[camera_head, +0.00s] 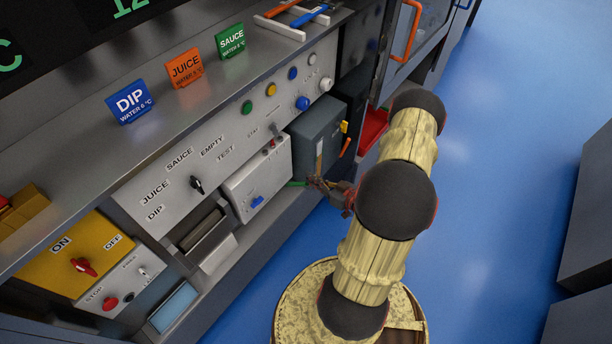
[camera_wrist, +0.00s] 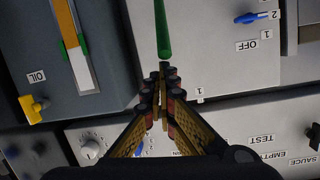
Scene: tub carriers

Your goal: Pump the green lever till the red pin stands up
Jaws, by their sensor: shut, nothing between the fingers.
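The green lever (camera_wrist: 162,32) is a thin rod on the pale box front; in the wrist view it runs down from the top edge to my fingertips. In the head view the green lever (camera_head: 297,183) sticks out at the box's lower right. My gripper (camera_wrist: 164,76) is shut and empty, its tips at the lever's lower end; I cannot tell whether they touch. In the head view my gripper (camera_head: 319,183) is small, beside the lever. A tiny red spot (camera_head: 273,143) on the box's top may be the red pin; its pose is too small to tell.
The pale box (camera_head: 240,190) has a blue switch (camera_wrist: 250,18). A grey oil unit (camera_head: 318,135) with a yellow knob (camera_wrist: 34,108) and a level gauge stands close beside my gripper. A red tray (camera_head: 373,128) lies beyond. The blue floor (camera_head: 490,180) at right is clear.

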